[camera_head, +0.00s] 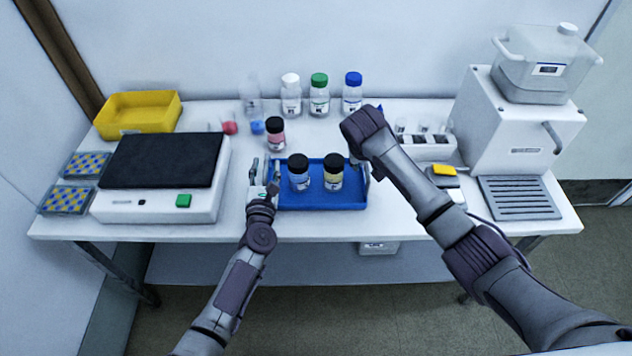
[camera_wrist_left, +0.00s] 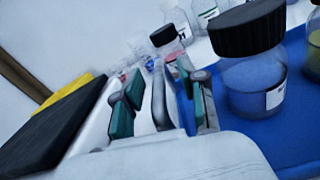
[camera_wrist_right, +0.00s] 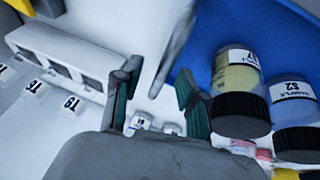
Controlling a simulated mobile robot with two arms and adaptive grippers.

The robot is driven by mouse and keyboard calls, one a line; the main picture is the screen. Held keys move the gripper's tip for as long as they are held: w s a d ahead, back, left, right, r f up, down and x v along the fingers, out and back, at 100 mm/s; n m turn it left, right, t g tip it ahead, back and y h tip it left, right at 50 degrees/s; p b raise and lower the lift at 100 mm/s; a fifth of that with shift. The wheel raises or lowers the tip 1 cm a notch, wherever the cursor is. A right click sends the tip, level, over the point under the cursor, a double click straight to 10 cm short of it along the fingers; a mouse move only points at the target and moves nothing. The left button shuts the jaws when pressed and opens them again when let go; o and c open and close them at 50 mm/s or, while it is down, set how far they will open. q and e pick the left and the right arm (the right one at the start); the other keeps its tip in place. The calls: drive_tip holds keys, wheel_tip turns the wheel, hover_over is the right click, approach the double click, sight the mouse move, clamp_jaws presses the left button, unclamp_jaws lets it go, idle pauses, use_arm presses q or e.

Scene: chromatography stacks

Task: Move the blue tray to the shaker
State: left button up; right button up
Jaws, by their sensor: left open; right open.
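The blue tray (camera_head: 320,201) lies on the white bench and carries a blue-liquid bottle (camera_head: 299,175) and a yellow-liquid bottle (camera_head: 333,173), both upright with black caps. The shaker (camera_head: 150,206), white with a dark flat top and green button, stands left of the tray; its top is empty. My left gripper (camera_wrist_left: 162,108) is open at the tray's left end, with the grey handle (camera_wrist_left: 159,95) between its fingers. My right gripper (camera_wrist_right: 155,95) is open at the right end, with the other handle (camera_wrist_right: 176,42) between its fingers; its arm hides its fingers in the head view.
A pink-liquid bottle (camera_head: 275,135) stands behind the tray. Several capped bottles (camera_head: 319,97) stand at the back. A white vial rack (camera_head: 428,148) and a large white machine (camera_head: 515,125) are on the right. A yellow bin (camera_head: 138,114) sits behind the shaker. The gap between shaker and tray is narrow.

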use_arm(q)
drive_tip(key=shift+w, duration=0.45)
use_arm(e)
drive_tip(key=shift+w+d+f, duration=0.1)
drive_tip(key=shift+w+f, duration=0.1)
drive_tip(key=shift+f, duration=0.2)
use_arm(q)
clamp_jaws()
use_arm(e)
clamp_jaws()
drive_tip(key=shift+r, duration=0.1)
